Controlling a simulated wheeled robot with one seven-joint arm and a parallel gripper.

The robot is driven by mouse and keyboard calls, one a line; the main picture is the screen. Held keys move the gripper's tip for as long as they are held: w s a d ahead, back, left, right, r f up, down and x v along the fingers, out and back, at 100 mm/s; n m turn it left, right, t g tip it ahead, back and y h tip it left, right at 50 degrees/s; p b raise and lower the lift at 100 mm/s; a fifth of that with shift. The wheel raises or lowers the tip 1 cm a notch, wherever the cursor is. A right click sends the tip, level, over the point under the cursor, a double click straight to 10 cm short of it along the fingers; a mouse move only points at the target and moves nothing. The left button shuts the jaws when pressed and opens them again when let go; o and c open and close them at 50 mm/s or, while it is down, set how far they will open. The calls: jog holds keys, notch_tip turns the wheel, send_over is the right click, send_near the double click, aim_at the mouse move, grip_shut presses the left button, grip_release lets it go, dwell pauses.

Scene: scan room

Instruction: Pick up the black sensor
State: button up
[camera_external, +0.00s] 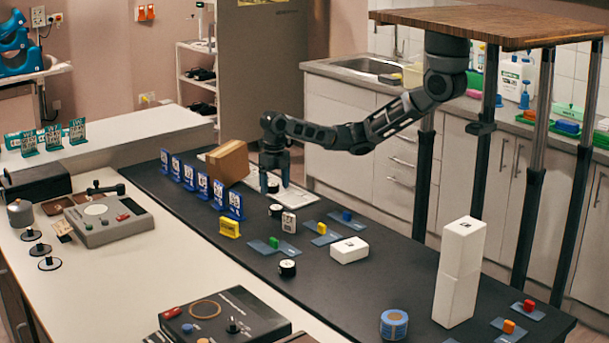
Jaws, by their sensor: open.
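My gripper (274,184) points down over the far part of the dark bench top, with its two fingers apart. A small black round piece (273,187) shows between or just behind the fingers; I cannot tell whether they touch it. A similar black cylinder with a pale top (275,212) stands just in front of the gripper, beside a small white block. Another black cylinder with a white top (287,269) stands nearer the camera. Which of these is the black sensor is not clear from this view.
A cardboard box (227,162) stands left of my gripper, near a row of blue marker cards (203,185). A white tray (295,205) lies under and right of it. A tall white box (459,272) stands nearer right. Bare bench top shows at front centre.

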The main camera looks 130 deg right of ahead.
aim_at(277, 207)
jog(key=shift+s+d+f, duration=0.1)
jog(key=shift+d+f, duration=0.1)
jog(key=shift+f, duration=0.95)
jog(key=shift+s+a+f+p, duration=0.1)
jog(key=shift+a+f+p, duration=0.1)
jog(key=shift+f, duration=1.15)
jog(key=shift+s+a+f+p, duration=0.1)
jog(key=shift+f+p, duration=0.05)
jog(key=shift+f, duration=1.2)
jog(key=shift+w, duration=0.1)
jog(key=shift+c, duration=0.4)
jog(key=c, duration=1.1)
jog(key=shift+r, duration=0.1)
